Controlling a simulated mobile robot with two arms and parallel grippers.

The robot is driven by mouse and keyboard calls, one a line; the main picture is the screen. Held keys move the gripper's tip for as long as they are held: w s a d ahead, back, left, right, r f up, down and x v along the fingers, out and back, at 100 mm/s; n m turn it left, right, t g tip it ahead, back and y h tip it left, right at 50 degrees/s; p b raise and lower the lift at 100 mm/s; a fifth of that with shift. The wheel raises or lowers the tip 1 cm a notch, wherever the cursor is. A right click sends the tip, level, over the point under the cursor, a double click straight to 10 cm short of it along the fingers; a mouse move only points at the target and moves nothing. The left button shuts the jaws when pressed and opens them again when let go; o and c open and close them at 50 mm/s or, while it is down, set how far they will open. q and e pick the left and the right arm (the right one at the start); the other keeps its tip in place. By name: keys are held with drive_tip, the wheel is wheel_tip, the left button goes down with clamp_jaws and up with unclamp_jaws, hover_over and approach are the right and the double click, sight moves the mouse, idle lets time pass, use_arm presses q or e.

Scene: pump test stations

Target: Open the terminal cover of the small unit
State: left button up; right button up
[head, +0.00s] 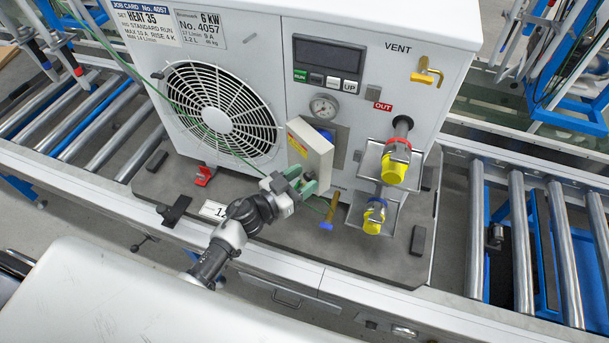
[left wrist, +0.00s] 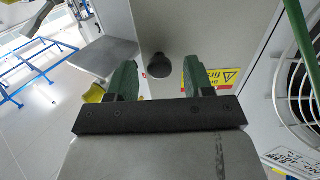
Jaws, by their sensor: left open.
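The white unit (head: 262,60) stands on a dark board. Its terminal cover (head: 320,160) is a pale plate with a yellow warning label. It seems to stand out from the front at an angle, with a blue part (head: 325,133) and a recess behind its edge. My left gripper (head: 303,181) is open at the lower part of the cover. In the left wrist view a black knob (left wrist: 160,66) on the cover (left wrist: 172,25) shows between the green fingers, apparently ungripped; I cannot tell whether they touch it. My right gripper is out of view.
The fan grille (head: 220,110) lies left of the cover. Pipe stubs with yellow caps (head: 393,170) (head: 373,222) stick out to its right, near a brass-coloured piece with a blue end (head: 329,212). Rollers (head: 517,240) run on both sides.

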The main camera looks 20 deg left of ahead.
use_arm(q)
drive_tip(key=shift+w+d, duration=0.25)
drive_tip(key=shift+w, duration=0.1)
drive_tip(key=shift+c, duration=0.3)
clamp_jaws()
drive_tip(key=shift+a, duration=0.1)
